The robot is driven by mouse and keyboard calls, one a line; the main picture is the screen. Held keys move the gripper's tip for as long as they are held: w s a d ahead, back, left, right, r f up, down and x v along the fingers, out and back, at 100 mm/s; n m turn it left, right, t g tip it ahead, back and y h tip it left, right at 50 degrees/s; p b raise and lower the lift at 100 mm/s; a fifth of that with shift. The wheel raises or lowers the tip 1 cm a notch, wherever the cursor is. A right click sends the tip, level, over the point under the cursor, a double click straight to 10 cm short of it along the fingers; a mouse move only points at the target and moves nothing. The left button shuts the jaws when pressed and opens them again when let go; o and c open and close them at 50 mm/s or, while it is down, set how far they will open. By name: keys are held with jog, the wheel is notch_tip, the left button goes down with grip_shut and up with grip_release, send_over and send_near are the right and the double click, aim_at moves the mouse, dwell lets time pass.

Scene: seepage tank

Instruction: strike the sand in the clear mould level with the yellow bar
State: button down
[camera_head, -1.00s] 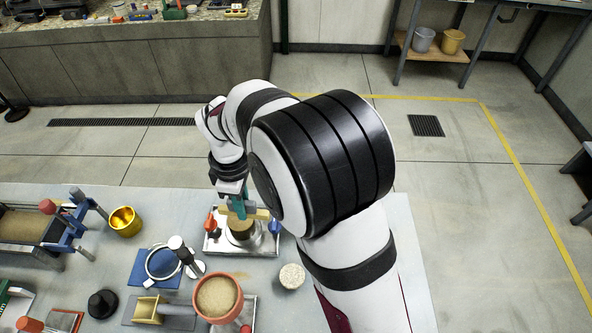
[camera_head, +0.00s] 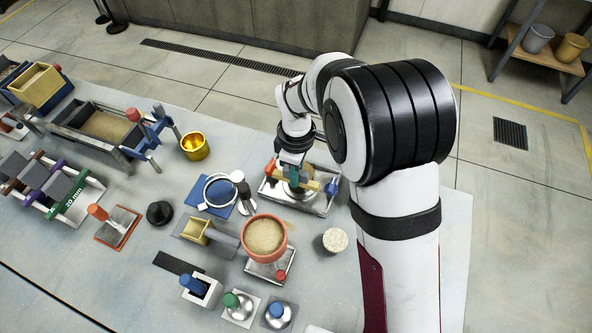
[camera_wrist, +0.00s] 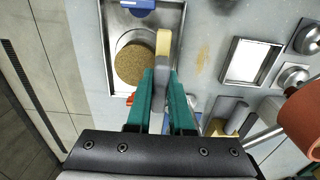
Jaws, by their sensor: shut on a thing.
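My gripper (camera_wrist: 162,82) has teal fingers, shut on the grey grip of the yellow bar (camera_wrist: 163,43). In the wrist view the bar lies along the right side of the round sand surface (camera_wrist: 131,63). I cannot tell whether it touches the mould's rim. The sand's visible top looks brown and fairly even. The clear mould's wall is hard to make out; the mould stands on a metal tray (camera_wrist: 113,20). In the head view the yellow bar (camera_head: 311,185) and my gripper (camera_head: 291,172) are at the tray (camera_head: 318,207), partly covering the mould.
A red knob (camera_head: 270,170) and a blue knob (camera_head: 331,188) flank the mould. An orange pot of sand (camera_head: 264,238), a white-topped round piece (camera_head: 335,240), a blue plate with a ring (camera_head: 211,198) and a gold cup (camera_head: 194,146) stand nearby. Bare tabletop lies at the front right.

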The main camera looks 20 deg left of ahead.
jog(key=shift+f, duration=0.15)
jog(key=shift+f, duration=0.4)
jog(key=shift+w, duration=0.1)
dwell(0.4)
jog(key=shift+w, duration=0.6)
jog(key=shift+w, duration=0.1)
jog(key=shift+w, duration=0.6)
jog(key=shift+w, duration=0.7)
